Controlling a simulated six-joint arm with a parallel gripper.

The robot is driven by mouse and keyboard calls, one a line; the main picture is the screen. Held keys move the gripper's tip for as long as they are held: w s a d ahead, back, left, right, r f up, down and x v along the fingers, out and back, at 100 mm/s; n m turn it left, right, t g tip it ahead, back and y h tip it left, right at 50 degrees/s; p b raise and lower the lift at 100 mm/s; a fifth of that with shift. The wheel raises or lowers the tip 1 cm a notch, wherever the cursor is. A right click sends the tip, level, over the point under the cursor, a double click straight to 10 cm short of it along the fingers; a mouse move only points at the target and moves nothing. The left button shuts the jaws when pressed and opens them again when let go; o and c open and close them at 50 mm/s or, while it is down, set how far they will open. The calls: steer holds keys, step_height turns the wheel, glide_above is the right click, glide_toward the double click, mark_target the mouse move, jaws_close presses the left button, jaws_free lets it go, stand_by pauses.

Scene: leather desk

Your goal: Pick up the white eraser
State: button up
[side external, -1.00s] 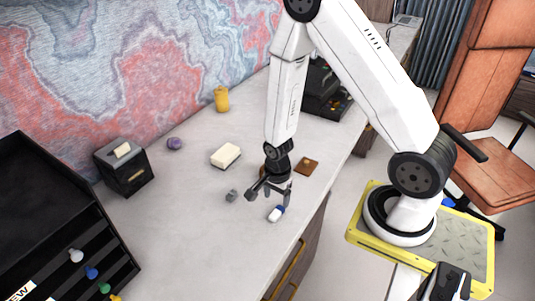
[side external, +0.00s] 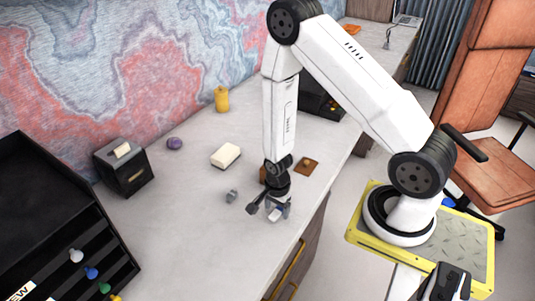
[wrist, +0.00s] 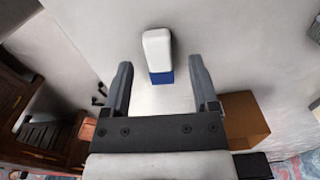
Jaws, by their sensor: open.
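The white eraser with a blue end (side external: 275,215) lies on the pale desk near its front edge, partly hidden behind my fingers. In the wrist view the eraser (wrist: 157,45) is upright in the picture, its blue end nearest me. My gripper (side external: 269,209) is open and low over the eraser. In the wrist view the gripper (wrist: 160,66) has its two fingers apart, with the blue end between the fingertips and the white part beyond them. Nothing is held. I cannot tell the exact height of the fingertips above the desk.
A small grey piece (side external: 232,196) lies just left of my gripper. A cream block (side external: 226,155), a purple lump (side external: 174,143) and a yellow bottle (side external: 222,99) stand farther back. A brown square (side external: 306,167) lies behind on the right.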

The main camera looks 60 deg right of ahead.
steer(key=shift+f, duration=0.5)
jaws_close()
